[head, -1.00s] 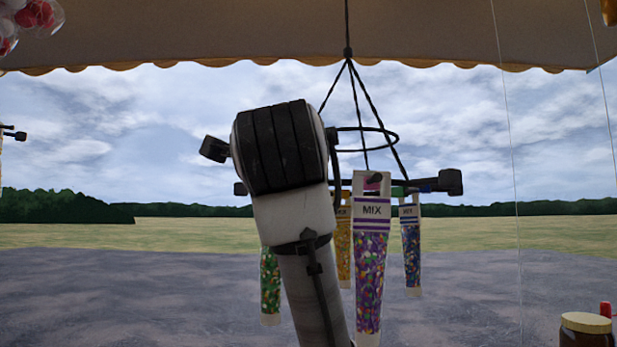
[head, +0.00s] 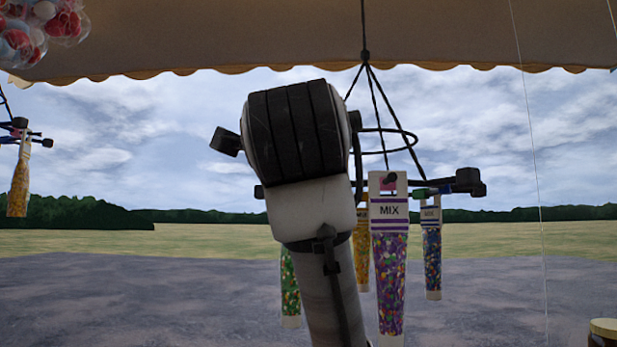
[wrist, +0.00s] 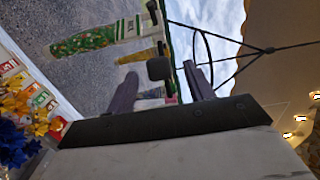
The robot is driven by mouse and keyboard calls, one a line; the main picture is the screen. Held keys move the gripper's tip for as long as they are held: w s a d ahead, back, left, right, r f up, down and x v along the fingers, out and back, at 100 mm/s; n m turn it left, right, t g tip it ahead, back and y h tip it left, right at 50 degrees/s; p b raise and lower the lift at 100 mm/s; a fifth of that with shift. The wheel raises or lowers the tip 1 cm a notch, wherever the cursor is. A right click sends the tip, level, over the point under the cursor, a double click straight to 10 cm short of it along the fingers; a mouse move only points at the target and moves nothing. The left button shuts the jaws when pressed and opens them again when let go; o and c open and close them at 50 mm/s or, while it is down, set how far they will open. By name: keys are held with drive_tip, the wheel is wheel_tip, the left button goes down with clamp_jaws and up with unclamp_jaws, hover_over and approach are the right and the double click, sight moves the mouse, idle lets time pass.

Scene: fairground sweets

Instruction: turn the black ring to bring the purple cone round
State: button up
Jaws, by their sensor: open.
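The black ring (head: 415,138) is a thin hoop on the cords of a hanging rack, above its dark arms. It also shows in the wrist view (wrist: 196,42), beyond the fingers. The purple cone (head: 390,270), labelled MIX, hangs upright on the side of the rack facing the head camera. The green cone (head: 290,285), yellow cone (head: 362,265) and blue cone (head: 432,260) hang around it. My gripper (wrist: 160,86) is open, its two fingers apart and pointing toward the rack. My own arm hides it in the head view. I cannot tell whether either finger touches the rack.
A second rack (head: 20,125) with an orange cone hangs at far left. Clear bags of red and white balls (head: 45,30) hang top left. A jar (head: 604,330) stands bottom right. The awning (head: 200,40) spans the top.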

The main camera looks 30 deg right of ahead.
drive_tip(key=b+v, duration=0.7)
drive_tip(key=b, duration=0.1)
drive_tip(key=shift+b, duration=0.4)
idle(0.6)
